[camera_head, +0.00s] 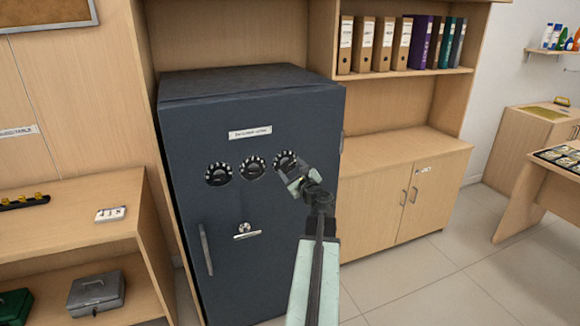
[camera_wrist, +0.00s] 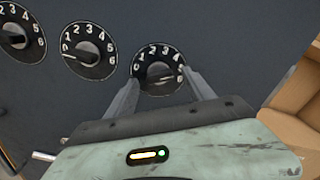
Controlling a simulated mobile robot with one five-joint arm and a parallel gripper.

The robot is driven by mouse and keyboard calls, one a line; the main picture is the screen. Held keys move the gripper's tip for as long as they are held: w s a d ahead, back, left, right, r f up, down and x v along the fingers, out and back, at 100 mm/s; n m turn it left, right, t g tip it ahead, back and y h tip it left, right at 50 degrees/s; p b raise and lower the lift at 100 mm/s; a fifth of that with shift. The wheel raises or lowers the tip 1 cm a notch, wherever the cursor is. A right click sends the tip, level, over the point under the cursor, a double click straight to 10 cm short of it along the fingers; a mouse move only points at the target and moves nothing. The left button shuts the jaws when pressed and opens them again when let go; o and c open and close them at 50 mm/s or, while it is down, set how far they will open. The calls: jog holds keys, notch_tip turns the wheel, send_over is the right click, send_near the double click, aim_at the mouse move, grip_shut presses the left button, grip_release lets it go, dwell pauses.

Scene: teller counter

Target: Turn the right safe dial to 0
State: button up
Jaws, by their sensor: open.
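The right safe dial (camera_head: 284,160) is a round black dial with white numerals, the rightmost of three on the front of a dark grey safe (camera_head: 185,125). In the wrist view the right dial (camera_wrist: 158,62) shows numerals along its top and a dark knob at its centre. Its lower part is partly hidden, and I cannot surely read its setting. My gripper (camera_wrist: 160,78) is open, with one finger on each side of the dial's lower half. I cannot tell if the fingers touch it. In the head view my gripper (camera_head: 291,175) covers the dial's lower right edge.
The middle dial (camera_wrist: 88,50) and left dial (camera_wrist: 18,35) sit to the left in the wrist view. Below the dials are a small silver handle (camera_head: 246,231) and a long vertical handle (camera_head: 206,250). A wooden cabinet (camera_head: 385,205) stands right of the safe; open floor (camera_head: 430,275) lies in front.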

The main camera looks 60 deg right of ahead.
aim_at(287, 164)
jog(key=x, duration=0.2)
jog(key=shift+w+d, duration=0.15)
jog(key=shift+w, duration=0.1)
jog(key=c, duration=1.2)
jog(key=shift+d, duration=0.3)
grip_shut()
jog(key=shift+a, duration=0.3)
